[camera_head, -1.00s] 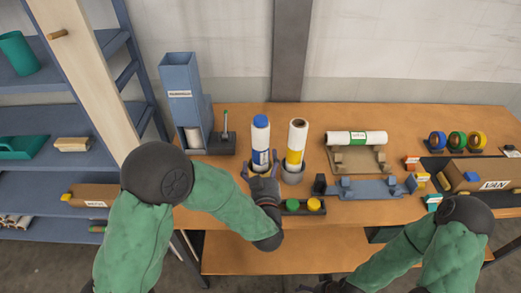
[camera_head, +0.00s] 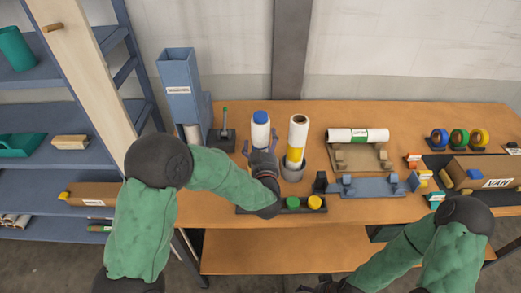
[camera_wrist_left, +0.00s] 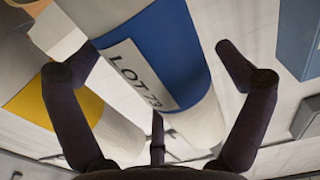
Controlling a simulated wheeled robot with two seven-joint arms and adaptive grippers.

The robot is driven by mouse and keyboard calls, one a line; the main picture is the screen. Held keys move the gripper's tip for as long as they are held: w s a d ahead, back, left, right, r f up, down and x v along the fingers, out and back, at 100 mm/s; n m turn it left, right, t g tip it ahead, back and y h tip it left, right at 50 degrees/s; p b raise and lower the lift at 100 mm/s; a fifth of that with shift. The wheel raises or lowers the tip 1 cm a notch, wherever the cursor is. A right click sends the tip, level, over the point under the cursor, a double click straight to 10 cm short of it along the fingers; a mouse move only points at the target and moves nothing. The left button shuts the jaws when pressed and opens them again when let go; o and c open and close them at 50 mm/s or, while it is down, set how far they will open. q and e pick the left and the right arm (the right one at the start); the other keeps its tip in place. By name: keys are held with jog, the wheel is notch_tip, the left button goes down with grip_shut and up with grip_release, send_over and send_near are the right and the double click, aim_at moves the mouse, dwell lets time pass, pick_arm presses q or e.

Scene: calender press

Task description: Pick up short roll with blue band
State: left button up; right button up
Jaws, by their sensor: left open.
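In the left wrist view the roll's blue band (camera_wrist_left: 170,48), with a "LOT 73" label, shows between the two spread fingers (camera_wrist_left: 158,58). I cannot tell whether a finger touches it. My right gripper (camera_head: 322,287) is only partly in view at the bottom edge, and its jaws are not clear.
A yellow-banded roll (camera_head: 298,132) stands in a grey cup (camera_head: 292,173) close on the right. A blue dispenser (camera_head: 179,88) stands left. A button box (camera_head: 304,211) is in front. A green-banded roll (camera_head: 357,135) lies on a cradle to the right.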

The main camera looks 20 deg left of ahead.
aim_at(265, 126)
pick_arm(q)
jog(key=c, duration=1.3)
notch_tip(265, 126, up, 10)
jog(key=p, duration=0.3)
